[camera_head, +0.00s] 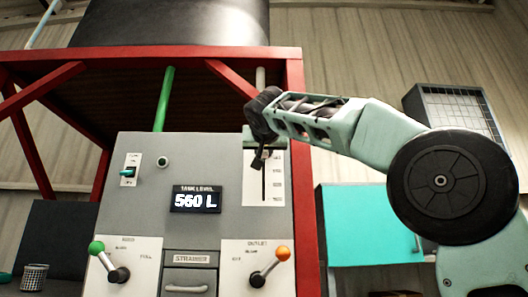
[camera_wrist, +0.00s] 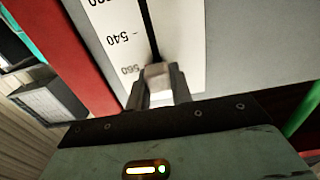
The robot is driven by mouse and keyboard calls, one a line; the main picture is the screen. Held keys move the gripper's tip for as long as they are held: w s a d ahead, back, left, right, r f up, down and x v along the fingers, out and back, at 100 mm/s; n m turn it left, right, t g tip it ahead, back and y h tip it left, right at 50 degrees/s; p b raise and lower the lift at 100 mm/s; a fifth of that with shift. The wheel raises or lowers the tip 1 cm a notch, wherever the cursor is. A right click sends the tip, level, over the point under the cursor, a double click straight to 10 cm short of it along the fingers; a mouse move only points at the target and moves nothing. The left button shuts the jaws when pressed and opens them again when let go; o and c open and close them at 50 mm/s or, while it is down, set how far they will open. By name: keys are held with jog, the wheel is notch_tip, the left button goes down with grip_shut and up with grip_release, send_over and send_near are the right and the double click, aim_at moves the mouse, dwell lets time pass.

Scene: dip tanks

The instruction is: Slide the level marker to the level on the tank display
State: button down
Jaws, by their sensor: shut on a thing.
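The tank display (camera_head: 195,199) on the grey panel reads 560 L. The level scale (camera_head: 275,180) is a white plate with a dark vertical slot at the panel's upper right. My gripper (camera_head: 258,160) is at the upper part of this scale and partly covers it. In the wrist view my gripper (camera_wrist: 160,86) is shut on the level marker (camera_wrist: 157,70), a pale block on the slot (camera_wrist: 150,30). The marker sits beside or close to the printed 560, with 540 farther along the slot. Its exact reading line is hidden by the fingers.
A green-knobbed lever (camera_head: 97,247) and an orange-knobbed lever (camera_head: 282,254) stand lower on the panel, with a strainer drawer (camera_head: 189,282) between them. A green toggle switch (camera_head: 128,172) is at left. Red frame posts (camera_head: 306,200) flank the panel.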

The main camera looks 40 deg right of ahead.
jog(key=c, duration=1.2)
grip_release()
jog(key=shift+c, duration=0.2)
jog(key=shift+s+a, duration=0.1)
jog(key=shift+s+a+f+b, duration=0.1)
jog(key=shift+s+a+b, duration=0.1)
jog(key=shift+s+b, duration=0.15)
jog(key=b+v, duration=0.5)
jog(key=v, duration=1.1)
jog(key=shift+a, duration=0.15)
jog(key=shift+s, duration=0.15)
